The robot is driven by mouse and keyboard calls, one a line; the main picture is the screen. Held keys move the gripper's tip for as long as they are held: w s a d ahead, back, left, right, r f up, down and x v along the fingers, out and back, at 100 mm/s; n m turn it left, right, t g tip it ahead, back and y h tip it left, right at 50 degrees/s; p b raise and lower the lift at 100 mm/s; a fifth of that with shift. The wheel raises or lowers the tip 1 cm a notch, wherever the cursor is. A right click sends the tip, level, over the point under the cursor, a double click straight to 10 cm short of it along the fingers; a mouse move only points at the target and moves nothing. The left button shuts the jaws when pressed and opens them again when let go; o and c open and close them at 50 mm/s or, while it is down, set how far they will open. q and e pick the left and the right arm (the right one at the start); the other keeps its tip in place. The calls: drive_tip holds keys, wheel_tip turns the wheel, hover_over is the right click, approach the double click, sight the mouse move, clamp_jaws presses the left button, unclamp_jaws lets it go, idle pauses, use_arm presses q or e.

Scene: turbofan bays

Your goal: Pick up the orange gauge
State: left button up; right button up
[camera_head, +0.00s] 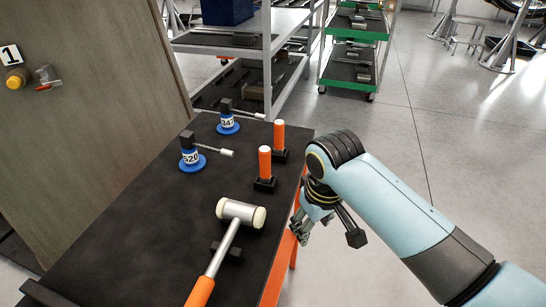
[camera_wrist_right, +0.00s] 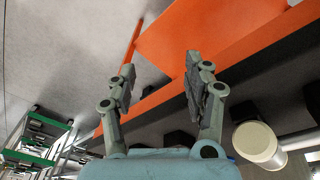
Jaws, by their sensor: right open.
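Two upright orange cylinders with pale tops, the only gauge-like orange things in sight, stand in black bases on the dark table (camera_head: 120,215). The nearer orange gauge (camera_head: 265,161) and the farther one (camera_head: 279,135) are near the table's right edge. My right gripper (camera_head: 328,232) is open, just off that edge, to the right of and nearer than both. In the right wrist view my open fingers (camera_wrist_right: 160,72) have nothing between them; the table's orange side is beyond them. Neither orange gauge can be made out there. My left gripper is not in view.
A mallet (camera_head: 241,213) with an orange handle lies on the table's front; its white head (camera_wrist_right: 255,141) shows in the wrist view. Blue-based tools labelled 520 (camera_head: 191,157) and 342 (camera_head: 227,122) stand left of the gauges.

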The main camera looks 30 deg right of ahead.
sight(265, 149)
drive_tip(key=shift+g, duration=0.3)
drive_tip(key=w+r, duration=0.3)
drive_tip(key=w+a+r+p, duration=0.1)
drive_tip(key=w+r, duration=0.1)
drive_tip(key=w, duration=0.1)
drive_tip(key=w+r, duration=0.3)
drive_tip(key=shift+a+r+p, duration=0.3)
drive_tip(key=shift+r, duration=0.05)
drive_tip(key=shift+g+y, duration=0.3)
drive_tip(key=shift+g, duration=0.2)
drive_tip(key=w+r, duration=0.2)
drive_tip(key=w+r+p, duration=0.1)
drive_tip(key=r, duration=0.1)
drive_tip(key=w+a+r, duration=0.1)
drive_tip(key=w+r, duration=0.1)
drive_tip(key=r, duration=0.1)
drive_tip(key=shift+w, duration=0.45)
wheel_tip(265, 149, down, 5)
drive_tip(key=shift+r, duration=0.15)
drive_tip(key=shift+a+f+p, duration=0.1)
drive_tip(key=shift+f+p, duration=0.2)
drive_tip(key=shift+f, duration=2.5)
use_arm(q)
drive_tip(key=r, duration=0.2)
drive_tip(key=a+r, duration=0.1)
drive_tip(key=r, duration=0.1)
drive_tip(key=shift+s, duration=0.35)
use_arm(e)
clamp_jaws()
